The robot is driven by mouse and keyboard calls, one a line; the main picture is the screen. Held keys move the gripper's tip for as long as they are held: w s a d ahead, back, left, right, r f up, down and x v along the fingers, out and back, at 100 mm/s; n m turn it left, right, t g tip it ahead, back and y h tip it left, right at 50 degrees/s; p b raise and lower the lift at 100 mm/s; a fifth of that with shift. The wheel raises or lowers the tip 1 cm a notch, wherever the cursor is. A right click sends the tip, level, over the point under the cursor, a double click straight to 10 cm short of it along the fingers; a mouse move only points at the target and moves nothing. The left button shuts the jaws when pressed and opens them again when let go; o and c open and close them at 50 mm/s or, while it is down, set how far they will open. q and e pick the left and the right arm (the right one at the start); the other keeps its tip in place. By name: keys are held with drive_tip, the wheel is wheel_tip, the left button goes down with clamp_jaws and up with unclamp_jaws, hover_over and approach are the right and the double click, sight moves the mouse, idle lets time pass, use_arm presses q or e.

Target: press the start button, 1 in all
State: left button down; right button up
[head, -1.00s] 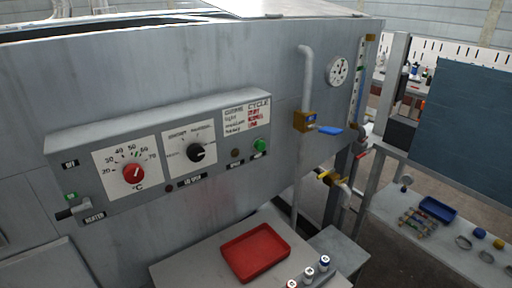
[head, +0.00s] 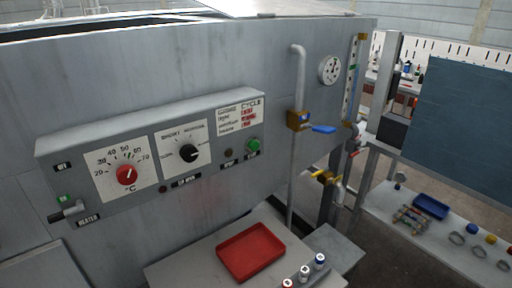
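A green round button (head: 254,144) sits at the right end of the grey control panel (head: 150,116), with a small label under it that is too blurred to read surely. To its left are a dark small indicator (head: 229,153), a black selector knob (head: 188,153) and a red temperature knob (head: 126,175). A heater switch (head: 70,211) with a small green part is at the panel's lower left. Neither of my grippers shows in the head view.
Below the panel a red tray (head: 251,252) lies on a grey table, with several small capped cylinders beside it. A pipe with a blue-handled valve (head: 323,129) stands right of the panel. A blue tray (head: 431,206) lies on the bench at right.

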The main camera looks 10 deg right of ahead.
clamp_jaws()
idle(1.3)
